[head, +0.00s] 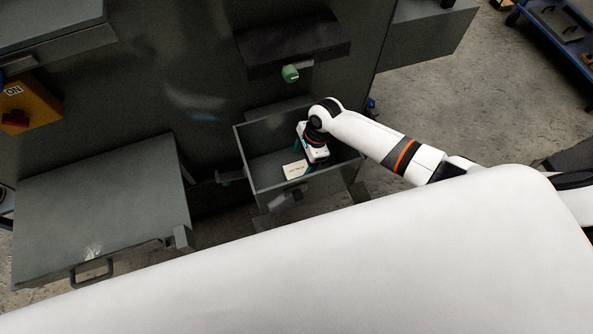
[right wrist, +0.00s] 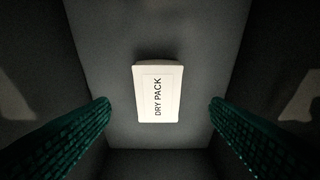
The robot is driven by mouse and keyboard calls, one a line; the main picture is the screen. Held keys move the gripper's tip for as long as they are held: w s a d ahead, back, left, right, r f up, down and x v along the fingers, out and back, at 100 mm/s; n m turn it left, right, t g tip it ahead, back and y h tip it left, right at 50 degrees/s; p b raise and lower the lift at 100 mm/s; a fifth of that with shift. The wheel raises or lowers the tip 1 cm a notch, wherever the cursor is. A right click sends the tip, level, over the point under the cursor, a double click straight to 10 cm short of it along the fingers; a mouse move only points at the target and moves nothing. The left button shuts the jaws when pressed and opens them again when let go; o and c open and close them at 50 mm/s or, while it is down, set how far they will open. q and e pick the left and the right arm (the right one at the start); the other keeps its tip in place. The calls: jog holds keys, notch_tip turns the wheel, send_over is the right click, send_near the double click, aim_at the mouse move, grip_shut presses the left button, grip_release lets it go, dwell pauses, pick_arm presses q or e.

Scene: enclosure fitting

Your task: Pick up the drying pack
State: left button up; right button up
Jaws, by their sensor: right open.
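The drying pack (head: 295,169) is a small cream-white packet lying flat on the floor of an open grey drawer-like box (head: 243,157). In the right wrist view the pack (right wrist: 158,92) shows the print DRY PACK and lies between and beyond the two green ribbed fingers. My right gripper (head: 308,172) reaches down into the box beside the pack. Its fingers (right wrist: 158,112) are apart with nothing between them, and I see no contact with the pack. My left gripper is not in view.
The box's walls stand close around my right gripper. A green knob (head: 290,74) sits on the cabinet above it. A grey panel with a handle (head: 92,272) is at the left. A yellow switch box (head: 27,101) is at the far left.

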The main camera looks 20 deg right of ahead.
aim_at(297, 169)
jog(key=b+x, duration=0.1)
jog(key=x, duration=0.4)
jog(key=shift+w+a+f, duration=0.15)
jog(key=shift+f, duration=0.1)
jog(key=c, duration=1.1)
